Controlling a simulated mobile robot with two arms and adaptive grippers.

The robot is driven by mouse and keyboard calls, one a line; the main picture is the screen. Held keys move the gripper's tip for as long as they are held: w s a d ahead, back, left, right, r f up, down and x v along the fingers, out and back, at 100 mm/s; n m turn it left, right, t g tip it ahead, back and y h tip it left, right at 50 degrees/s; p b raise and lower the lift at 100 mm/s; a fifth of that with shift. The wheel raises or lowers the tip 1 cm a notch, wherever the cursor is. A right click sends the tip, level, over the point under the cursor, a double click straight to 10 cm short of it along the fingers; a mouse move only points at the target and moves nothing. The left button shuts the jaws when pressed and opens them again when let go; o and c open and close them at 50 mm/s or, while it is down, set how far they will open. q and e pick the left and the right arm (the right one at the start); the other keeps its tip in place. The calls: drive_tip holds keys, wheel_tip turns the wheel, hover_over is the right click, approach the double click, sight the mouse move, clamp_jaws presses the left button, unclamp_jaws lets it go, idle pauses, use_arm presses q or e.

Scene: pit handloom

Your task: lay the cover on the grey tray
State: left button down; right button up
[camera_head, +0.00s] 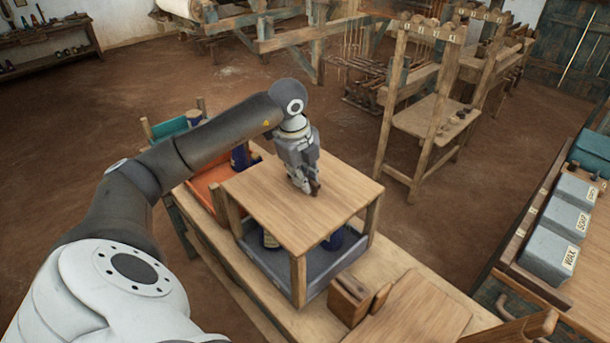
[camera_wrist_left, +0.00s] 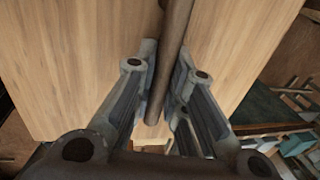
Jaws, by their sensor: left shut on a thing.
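The cover (camera_head: 275,205) is a flat, light wooden board with a dark bar handle (camera_wrist_left: 172,45), seen between my fingers in the left wrist view. My left gripper (camera_head: 314,190) is shut on that handle, pointing down at the middle of the board. The cover is level above the grey tray (camera_head: 325,277), at the tops of its wooden corner posts (camera_head: 299,282). I cannot tell whether it rests on them or hangs just above. Dark blue jars (camera_head: 334,240) stand in the tray under the cover, mostly hidden. My right gripper is out of view.
An orange tray (camera_head: 205,183) with a blue tin (camera_head: 240,158) stands close behind, beyond it a teal tray (camera_head: 168,127). A small wooden block (camera_head: 349,298) and another board (camera_head: 425,310) lie at the front. Grey boxes (camera_head: 547,255) stand on the right bench.

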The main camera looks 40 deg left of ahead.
sight(298, 193)
use_arm(q)
drive_tip(key=c, duration=1.4)
unclamp_jaws()
drive_tip(key=r, duration=0.4)
drive_tip(key=s+r, duration=0.1)
drive_tip(key=r, duration=0.3)
drive_tip(key=s+r, duration=0.1)
drive_tip(key=r, duration=0.3)
drive_tip(key=shift+s, duration=0.15)
drive_tip(key=shift+f, duration=0.1)
